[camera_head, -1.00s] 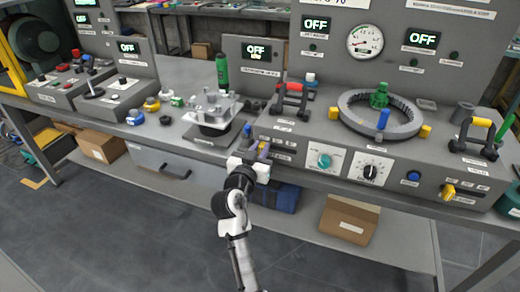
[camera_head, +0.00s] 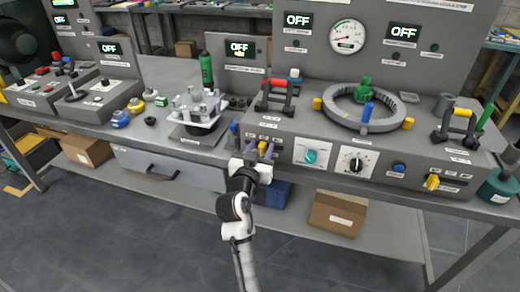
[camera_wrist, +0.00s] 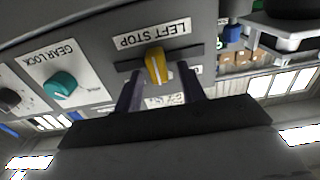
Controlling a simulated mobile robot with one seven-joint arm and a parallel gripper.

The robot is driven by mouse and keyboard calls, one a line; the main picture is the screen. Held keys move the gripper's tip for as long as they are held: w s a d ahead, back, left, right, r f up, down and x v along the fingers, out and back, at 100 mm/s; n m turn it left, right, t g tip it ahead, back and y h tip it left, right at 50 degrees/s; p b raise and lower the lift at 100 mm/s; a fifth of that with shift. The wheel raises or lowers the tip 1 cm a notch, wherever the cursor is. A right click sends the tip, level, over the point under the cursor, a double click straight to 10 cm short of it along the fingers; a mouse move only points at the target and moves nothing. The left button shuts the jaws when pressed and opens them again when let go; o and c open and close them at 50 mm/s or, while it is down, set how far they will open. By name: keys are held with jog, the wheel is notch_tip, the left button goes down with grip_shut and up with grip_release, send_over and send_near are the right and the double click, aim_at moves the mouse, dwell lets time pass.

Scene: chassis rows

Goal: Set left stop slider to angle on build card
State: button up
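The left stop slider has a yellow knob (camera_wrist: 156,66) in a dark horizontal slot, under a white "LEFT STOP" label (camera_wrist: 152,37) that appears upside down in the wrist view. My gripper (camera_wrist: 160,88) is open, with one dark finger on each side of the knob. Gaps show between knob and fingers, so it is not gripped. In the head view my gripper (camera_head: 259,149) is at the front face of the grey console, with the yellow knob (camera_head: 262,147) between its fingers. I cannot make out a build card or the slider's angle scale.
Right of the slider are a teal gear lock knob (camera_head: 310,156) and a black dial (camera_head: 355,163). A ring fixture (camera_head: 362,108) and a red-handled part (camera_head: 277,92) stand on the console. A clamp fixture (camera_head: 198,112) stands to the left. Boxes (camera_head: 337,213) sit on the shelf below.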

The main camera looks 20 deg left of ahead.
jog(key=s+d+b, duration=0.1)
jog(key=s+b, duration=0.2)
jog(key=s, duration=1)
jog(key=shift+s+d, duration=0.2)
jog(key=shift+s, duration=0.2)
